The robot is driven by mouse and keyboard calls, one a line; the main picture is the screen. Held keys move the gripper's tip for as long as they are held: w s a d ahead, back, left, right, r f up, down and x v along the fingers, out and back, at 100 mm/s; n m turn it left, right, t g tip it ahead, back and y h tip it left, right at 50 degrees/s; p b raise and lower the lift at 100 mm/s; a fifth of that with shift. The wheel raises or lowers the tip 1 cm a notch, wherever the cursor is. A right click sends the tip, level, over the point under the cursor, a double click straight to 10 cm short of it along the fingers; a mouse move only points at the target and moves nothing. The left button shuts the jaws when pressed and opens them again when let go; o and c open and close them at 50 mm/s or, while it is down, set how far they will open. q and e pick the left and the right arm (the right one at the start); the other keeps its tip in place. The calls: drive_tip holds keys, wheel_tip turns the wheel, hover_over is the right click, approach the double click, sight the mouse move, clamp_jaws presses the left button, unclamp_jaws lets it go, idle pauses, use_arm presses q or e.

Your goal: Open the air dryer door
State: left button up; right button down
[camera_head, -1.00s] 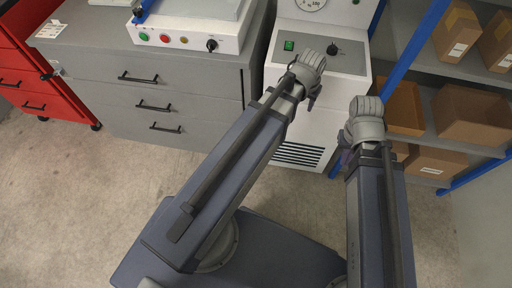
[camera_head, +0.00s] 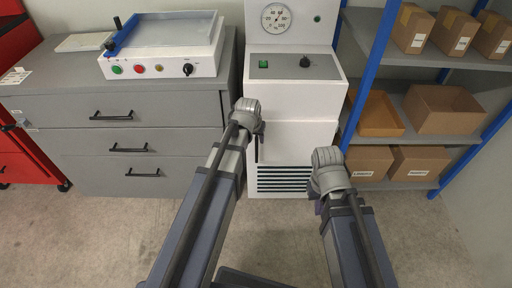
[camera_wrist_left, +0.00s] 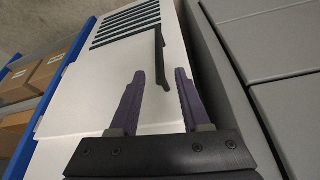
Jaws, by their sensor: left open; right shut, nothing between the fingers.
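The air dryer (camera_head: 290,100) is a white cabinet in the centre of the head view, with a gauge on top. Its door (camera_head: 298,142) looks flush with the front and has a black upright handle (camera_head: 259,149) near its left edge. In the left wrist view the handle (camera_wrist_left: 160,52) stands out from the white door (camera_wrist_left: 110,75). My left gripper (camera_wrist_left: 159,72) is open; the handle's near end appears between its fingertips, and I see no grip on it. In the head view my left wrist partly hides the handle's top. My right gripper (camera_head: 318,205) is shut and empty, right of the door.
A grey drawer cabinet (camera_head: 60,152) stands close on the dryer's left, with a machine (camera_head: 165,62) on top. A blue-posted shelf (camera_head: 405,78) with cardboard boxes stands on the right. Open floor (camera_head: 110,235) lies in front.

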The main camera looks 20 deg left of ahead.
sight(256, 143)
use_arm(q)
drive_tip(key=b+x, duration=0.5)
drive_tip(key=x, duration=0.2)
drive_tip(key=shift+b, duration=0.35)
drive_tip(key=shift+r, duration=0.1)
clamp_jaws()
idle(1.0)
